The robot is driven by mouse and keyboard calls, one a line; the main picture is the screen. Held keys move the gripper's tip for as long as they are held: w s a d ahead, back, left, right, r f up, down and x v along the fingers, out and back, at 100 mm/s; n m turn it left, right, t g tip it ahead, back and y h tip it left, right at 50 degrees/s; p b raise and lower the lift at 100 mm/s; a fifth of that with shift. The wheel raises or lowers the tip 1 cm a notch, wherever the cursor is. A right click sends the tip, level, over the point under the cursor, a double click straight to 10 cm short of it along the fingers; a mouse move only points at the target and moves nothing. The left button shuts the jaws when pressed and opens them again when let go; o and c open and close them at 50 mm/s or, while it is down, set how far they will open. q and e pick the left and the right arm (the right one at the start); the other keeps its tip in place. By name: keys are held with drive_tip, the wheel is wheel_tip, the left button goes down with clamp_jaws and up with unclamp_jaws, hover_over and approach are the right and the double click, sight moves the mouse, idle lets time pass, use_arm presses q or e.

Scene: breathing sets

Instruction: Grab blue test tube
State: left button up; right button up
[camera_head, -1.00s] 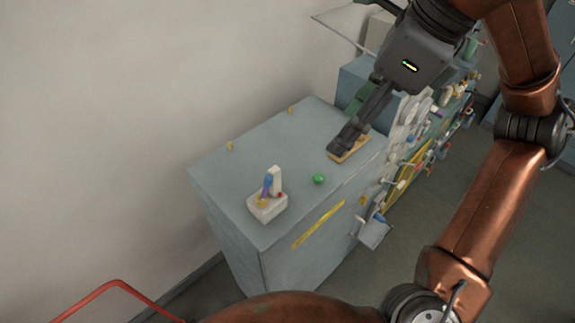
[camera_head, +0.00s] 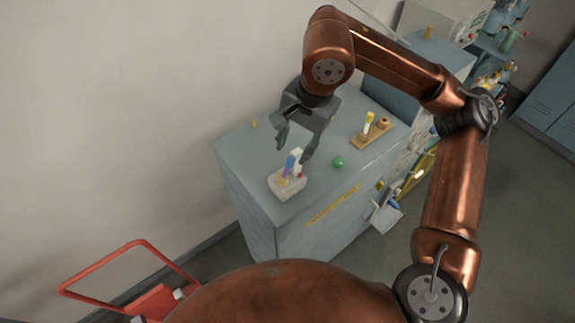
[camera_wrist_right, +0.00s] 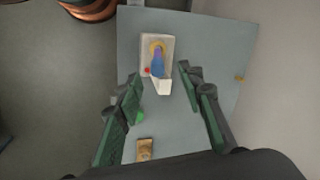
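The blue test tube (camera_head: 290,163) stands in a white holder (camera_head: 284,189) near the front left of the grey cabinet top, beside a white upright part (camera_head: 296,156). In the right wrist view the blue tube (camera_wrist_right: 158,66) shows ahead, between the fingers' lines, with the white part (camera_wrist_right: 162,86) nearer to me. My right gripper (camera_head: 296,142) is open and empty, pointing down just above and behind the holder. Its green finger pads are spread wide in the right wrist view (camera_wrist_right: 160,100). My left gripper is not in view.
A wooden rack (camera_head: 373,136) with a yellow-topped tube (camera_head: 367,122) stands at the right of the cabinet top. A green ball (camera_head: 338,162) lies between rack and holder. A red cart frame (camera_head: 125,265) is at lower left. The wall is behind.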

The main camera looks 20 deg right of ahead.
sight(292, 159)
drive_tip(key=x, duration=0.1)
drive_tip(key=p+x, duration=0.1)
drive_tip(key=x, duration=0.1)
drive_tip(key=p+x, duration=0.1)
drive_tip(key=x, duration=0.1)
drive_tip(key=shift+s+d+f, duration=0.1)
drive_tip(key=shift+d, duration=0.15)
drive_tip(key=shift+f, duration=0.2)
drive_tip(key=shift+c, duration=0.5)
clamp_jaws()
